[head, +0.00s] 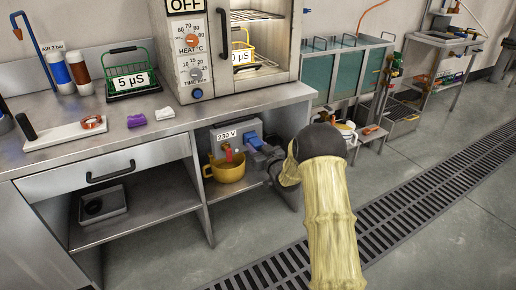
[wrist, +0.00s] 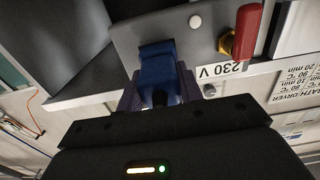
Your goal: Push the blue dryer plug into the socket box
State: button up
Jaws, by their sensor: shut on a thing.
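The blue plug (head: 255,141) is at the box's right side in the head view. In the wrist view the blue plug (wrist: 162,73) lies between the fingers of my gripper (wrist: 160,88), its far end at the box face. I cannot tell how deep it sits. My gripper (head: 268,160) is shut on the plug, its fingers partly hidden in the head view.
A yellow mug (head: 228,171) stands in front of the box, below a red-handled tap (wrist: 246,32). The bench top (head: 250,99) is above, with a dryer oven (head: 191,50) on it. A glass-sided tank (head: 345,72) stands right. A floor grate (head: 400,212) runs through open floor.

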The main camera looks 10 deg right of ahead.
jog(key=shift+x, duration=1.2)
jog(key=o, duration=1.2)
jog(key=shift+s, duration=0.1)
jog(key=p+v, duration=0.2)
jog(key=v, duration=1.5)
jog(key=shift+s+d, duration=0.1)
